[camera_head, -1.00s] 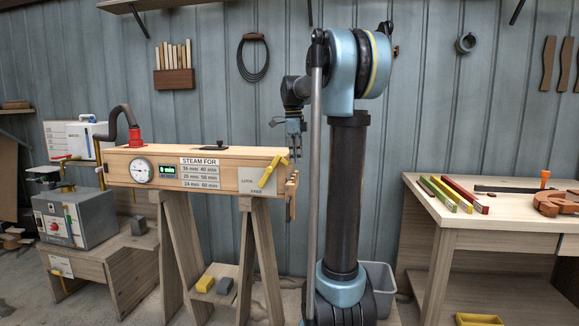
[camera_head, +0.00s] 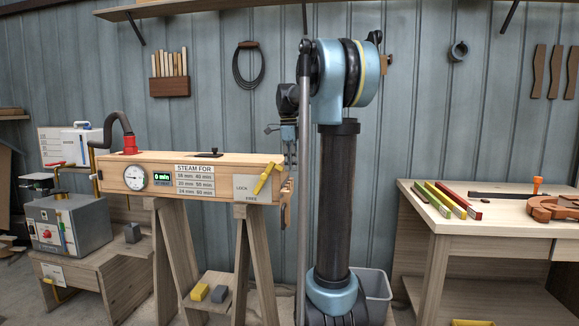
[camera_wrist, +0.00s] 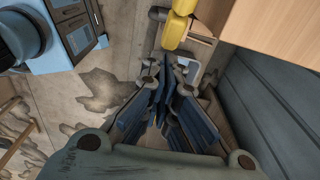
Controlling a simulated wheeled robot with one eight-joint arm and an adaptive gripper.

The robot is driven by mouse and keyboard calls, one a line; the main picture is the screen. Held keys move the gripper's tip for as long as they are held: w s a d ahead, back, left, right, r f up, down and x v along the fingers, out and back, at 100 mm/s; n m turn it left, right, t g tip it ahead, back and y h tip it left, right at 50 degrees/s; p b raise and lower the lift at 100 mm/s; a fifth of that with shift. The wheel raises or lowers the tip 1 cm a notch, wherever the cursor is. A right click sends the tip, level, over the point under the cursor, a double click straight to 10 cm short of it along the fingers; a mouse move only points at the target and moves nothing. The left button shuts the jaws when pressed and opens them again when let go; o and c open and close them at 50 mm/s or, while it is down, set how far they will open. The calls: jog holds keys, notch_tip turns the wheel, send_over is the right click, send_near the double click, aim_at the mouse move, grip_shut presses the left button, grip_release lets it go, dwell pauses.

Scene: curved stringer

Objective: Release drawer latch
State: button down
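The latch looks like a yellow lever (camera_head: 264,178) on the right end of the long wooden steam box (camera_head: 225,163). It slants beside a plate (camera_head: 245,189) marked LOCK and FREE, its upper end leaning right. In the wrist view a yellow lever (camera_wrist: 177,30) shows at the top, beside the pale wooden box (camera_wrist: 270,25). My gripper (camera_head: 288,146) hangs by the box's right end, partly behind my own arm. In the wrist view my gripper (camera_wrist: 166,68) points toward the lever, with no clear contact. Its fingers are close together; whether they are fully shut is unclear.
A grey boiler (camera_head: 68,225) stands on a low bench at left. A workbench (camera_head: 500,212) with coloured bars and clamps stands at right. A grey bin (camera_head: 375,290) is behind my base. Trestles hold up the box.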

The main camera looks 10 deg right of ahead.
notch_tip(320, 180, up, 8)
jog(key=d, duration=0.1)
jog(key=shift+r, duration=0.25)
dwell(0.4)
jog(key=shift+s+d, duration=0.1)
jog(key=s+a+f+n+t, duration=0.2)
jog(key=s+f+n, duration=2)
jog(key=s+f, duration=1.3)
notch_tip(320, 180, down, 2)
jog(key=shift+s+a+y, duration=0.2)
jog(key=shift+s+y, duration=0.05)
jog(key=shift+y, duration=0.05)
